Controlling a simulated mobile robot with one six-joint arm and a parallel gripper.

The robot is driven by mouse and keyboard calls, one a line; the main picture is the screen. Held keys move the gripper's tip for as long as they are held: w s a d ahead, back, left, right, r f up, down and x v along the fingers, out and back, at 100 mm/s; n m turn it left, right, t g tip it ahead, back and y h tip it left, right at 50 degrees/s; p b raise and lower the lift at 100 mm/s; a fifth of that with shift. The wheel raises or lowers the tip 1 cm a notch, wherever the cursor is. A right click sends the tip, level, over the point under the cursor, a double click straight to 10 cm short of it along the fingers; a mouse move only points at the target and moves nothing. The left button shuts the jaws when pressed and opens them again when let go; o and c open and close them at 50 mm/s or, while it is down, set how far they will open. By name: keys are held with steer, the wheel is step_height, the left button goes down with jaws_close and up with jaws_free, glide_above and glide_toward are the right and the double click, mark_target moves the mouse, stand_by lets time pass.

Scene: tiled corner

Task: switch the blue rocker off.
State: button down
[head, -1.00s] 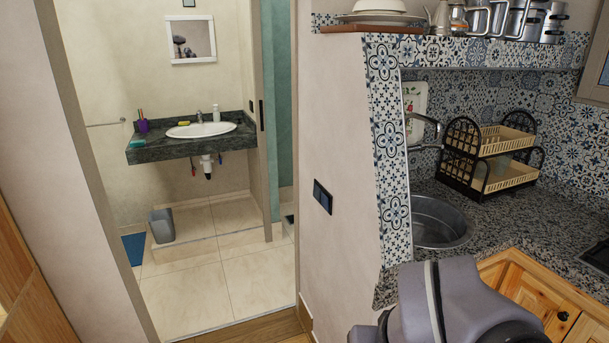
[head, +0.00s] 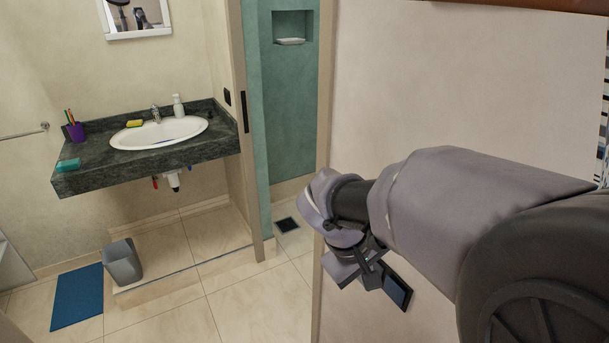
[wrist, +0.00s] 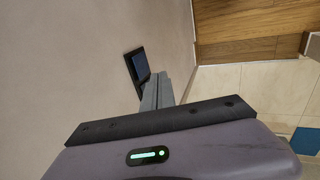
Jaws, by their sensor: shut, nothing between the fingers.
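The blue rocker (head: 397,291) sits in a dark switch plate on the pale wall, partly behind my gripper in the head view. In the wrist view the rocker (wrist: 141,63) shows dark blue in its black frame, just beyond the fingertips. My gripper (head: 376,274) is shut and empty, right beside the switch. Its fingers (wrist: 157,80) point toward the plate in the wrist view and overlap its lower right edge. I cannot tell whether they touch it. The way the rocker is tipped is not clear.
The doorway's edge (head: 325,90) stands left of the switch. Beyond it are a sink counter (head: 105,165), a grey bin (head: 122,262) and a blue mat (head: 77,298) on a tiled floor. The wall around the switch is bare.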

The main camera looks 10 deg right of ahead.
mark_target(396, 291)
steer(key=w+d+f+b, duration=0.1)
steer(key=d+f, duration=0.1)
steer(key=f, duration=0.1)
steer(key=w+d+f+b, duration=0.1)
steer(key=d+f+b, duration=0.1)
steer(key=d+f, duration=0.1)
steer(key=d+f+b, duration=0.1)
steer(key=d+f, duration=0.1)
steer(key=shift+w+d+f+b, duration=0.35)
steer(key=shift+w+f+b, duration=0.05)
stand_by(0.4)
steer(key=shift+d, duration=0.2)
steer(key=shift+r, duration=0.1)
steer(key=shift+r+p, duration=0.85)
steer(key=shift+p, duration=0.05)
